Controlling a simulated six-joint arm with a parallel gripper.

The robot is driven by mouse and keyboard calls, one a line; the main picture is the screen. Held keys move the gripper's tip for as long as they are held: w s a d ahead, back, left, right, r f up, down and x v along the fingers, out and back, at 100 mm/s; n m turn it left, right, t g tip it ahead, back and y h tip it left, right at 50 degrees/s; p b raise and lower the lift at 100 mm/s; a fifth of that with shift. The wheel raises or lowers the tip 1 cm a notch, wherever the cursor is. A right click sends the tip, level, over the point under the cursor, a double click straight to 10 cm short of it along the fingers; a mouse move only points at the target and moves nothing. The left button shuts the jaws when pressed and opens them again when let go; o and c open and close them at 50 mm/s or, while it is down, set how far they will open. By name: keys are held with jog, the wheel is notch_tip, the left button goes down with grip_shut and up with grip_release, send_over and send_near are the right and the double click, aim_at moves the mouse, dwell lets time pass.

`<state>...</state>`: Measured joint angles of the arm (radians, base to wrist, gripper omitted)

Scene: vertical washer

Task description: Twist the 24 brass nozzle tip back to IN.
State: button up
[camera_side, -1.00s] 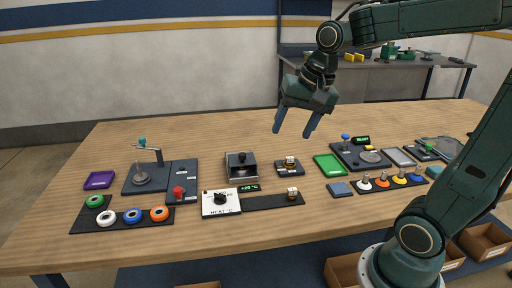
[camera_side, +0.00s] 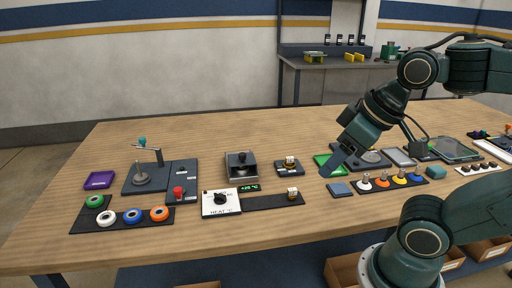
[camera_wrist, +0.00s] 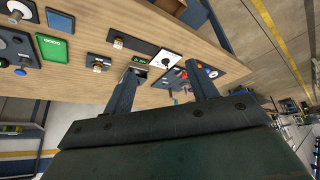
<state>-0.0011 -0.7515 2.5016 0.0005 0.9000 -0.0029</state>
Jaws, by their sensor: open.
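Two small brass-topped fittings are in the side view, and I cannot read a 24 or an IN mark on either. One fitting (camera_side: 290,162) stands on a small dark plate (camera_side: 281,171). The other fitting (camera_side: 292,193) stands at the right end of a dark strip (camera_side: 265,202). In the wrist view they are the plate fitting (camera_wrist: 99,65) and the strip fitting (camera_wrist: 118,42).
A white HEAT dial panel (camera_side: 221,202) and a dark box (camera_side: 241,166) stand left of the fittings. Bare wood lies behind the fittings.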

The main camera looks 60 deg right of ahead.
jog(key=c, duration=0.4)
jog(key=shift+w+d+r, duration=0.15)
jog(key=shift+w+r, duration=0.15)
jog(key=shift+w, duration=0.35)
jog(key=n+g+y, duration=0.2)
jog(key=n+g, duration=0.1)
jog(key=n, duration=0.6)
send_over(290, 158)
jog(key=s+d, duration=0.3)
notch_tip(290, 158, down, 9)
jog(key=shift+f, duration=0.15)
jog(key=shift+w+f, duration=0.15)
jog(key=shift+s+x, duration=0.15)
jog(key=shift+x, duration=3.2)
jog(key=shift+s+x, duration=0.1)
jog(key=shift+x, duration=3.3)
jog(key=shift+a, duration=0.1)
